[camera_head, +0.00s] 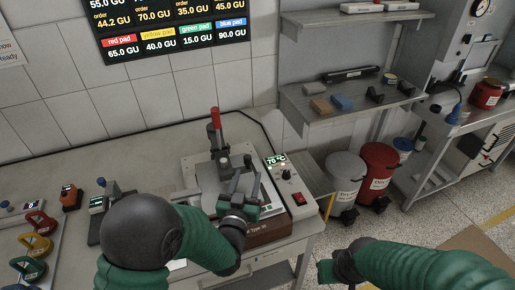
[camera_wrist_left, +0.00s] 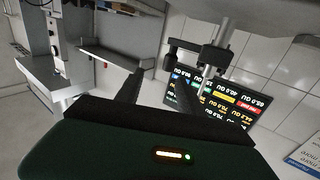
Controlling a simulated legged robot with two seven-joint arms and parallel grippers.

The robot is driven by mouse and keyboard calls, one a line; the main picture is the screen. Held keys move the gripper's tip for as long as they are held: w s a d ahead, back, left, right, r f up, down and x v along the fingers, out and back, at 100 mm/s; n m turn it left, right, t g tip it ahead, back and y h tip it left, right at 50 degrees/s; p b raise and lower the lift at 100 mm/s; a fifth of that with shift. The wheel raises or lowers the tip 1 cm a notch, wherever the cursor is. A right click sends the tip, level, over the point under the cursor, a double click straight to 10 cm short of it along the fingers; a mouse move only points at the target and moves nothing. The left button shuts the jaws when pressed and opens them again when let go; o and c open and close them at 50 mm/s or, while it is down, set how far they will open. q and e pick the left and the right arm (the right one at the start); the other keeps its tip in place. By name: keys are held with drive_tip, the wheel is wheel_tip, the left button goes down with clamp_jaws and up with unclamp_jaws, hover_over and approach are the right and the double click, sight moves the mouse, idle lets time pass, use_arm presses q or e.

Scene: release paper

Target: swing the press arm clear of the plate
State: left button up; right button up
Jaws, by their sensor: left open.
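The heat press (camera_head: 210,176) stands on the bench, with a grey plate and a dark press arm above it. A red-handled lever (camera_head: 215,119) rises upright at its back. My left gripper (camera_head: 238,176) is open over the front right of the press and hides part of the arm and plate. I cannot tell whether its fingers touch the press arm. In the left wrist view, the open fingers (camera_wrist_left: 158,92) are near a black block on a silver rod (camera_wrist_left: 214,55), apparently part of the press. My right gripper (camera_head: 326,271) is low, right of the bench; its fingers are unclear.
A control box (camera_head: 288,187) reading 70 °C adjoins the press on the right. Coloured ring-handled pieces (camera_head: 38,246) and small devices (camera_head: 70,197) stand on the left bench. Shelves (camera_head: 350,108), a grey bin (camera_head: 345,176) and a red bin (camera_head: 378,170) are to the right.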

sight(249, 156)
use_arm(q)
drive_tip(key=w, duration=0.3)
drive_tip(key=w+a+p, duration=0.1)
drive_tip(key=w, duration=0.5)
drive_tip(key=shift+a, duration=0.4)
drive_tip(key=shift+w+d+p, duration=0.4)
drive_tip(key=shift+w+d, duration=0.4)
drive_tip(key=shift+w, duration=0.2)
drive_tip(key=shift+w+d+f, duration=0.2)
drive_tip(key=shift+w+d, duration=0.15)
drive_tip(key=shift+d, duration=0.2)
drive_tip(key=shift+w+d+f, duration=0.15)
drive_tip(key=shift+w+d, duration=0.2)
drive_tip(key=shift+d, duration=0.2)
drive_tip(key=shift+s+a+r, duration=0.2)
drive_tip(key=shift+a, duration=0.4)
drive_tip(key=shift+c, duration=1.4)
drive_tip(key=shift+s+a+r, duration=0.15)
drive_tip(key=shift+a, duration=0.3)
drive_tip(key=c, duration=0.5)
drive_tip(key=shift+c, duration=1)
drive_tip(key=shift+d, duration=0.6)
clamp_jaws()
use_arm(e)
drive_tip(key=shift+a+r, duration=0.45)
drive_tip(key=shift+r, duration=0.2)
drive_tip(key=shift+a+r, duration=0.45)
drive_tip(key=shift+r, duration=0.15)
